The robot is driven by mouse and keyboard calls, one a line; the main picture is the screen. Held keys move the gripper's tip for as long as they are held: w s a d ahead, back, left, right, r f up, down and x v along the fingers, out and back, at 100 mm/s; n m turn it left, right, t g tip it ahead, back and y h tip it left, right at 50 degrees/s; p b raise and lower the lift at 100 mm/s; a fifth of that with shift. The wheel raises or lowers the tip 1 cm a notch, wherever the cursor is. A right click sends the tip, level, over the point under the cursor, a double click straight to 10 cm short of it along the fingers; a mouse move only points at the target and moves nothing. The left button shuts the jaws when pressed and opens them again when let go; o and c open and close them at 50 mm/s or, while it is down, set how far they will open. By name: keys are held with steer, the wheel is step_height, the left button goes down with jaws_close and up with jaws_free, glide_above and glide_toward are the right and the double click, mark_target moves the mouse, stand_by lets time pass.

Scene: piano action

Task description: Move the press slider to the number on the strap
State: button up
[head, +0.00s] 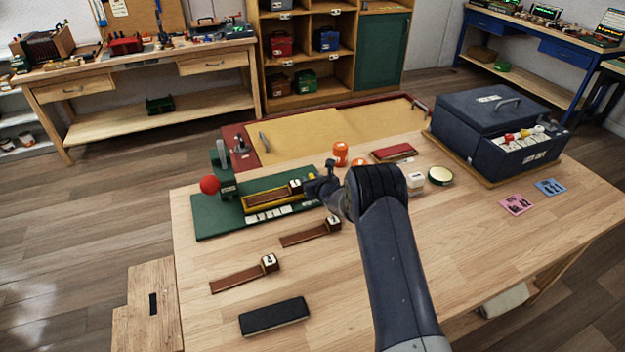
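The press is a green base (215,222) with a green upright post (222,165) and a red ball knob (210,184) at its left end. A yellow-edged holder (249,206) on the base carries a brown strap-like piece (270,195) with a white numbered block (295,187) at its right end; the number is too small to read surely. A row of white marked tiles (268,214) runs along the front of the base. I cannot clearly pick out the slider. My gripper (316,186) is just right of the white block; contact and finger opening are unclear.
Two more brown pieces with white numbered blocks, one (235,279) marked 4 and another (305,234), lie in front. A black block (274,317) lies nearer. Orange jars (340,153), a round tin (440,176) and a dark blue toolbox (485,120) stand behind and right.

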jaws_close()
steer(key=shift+f, duration=0.1)
stand_by(0.5)
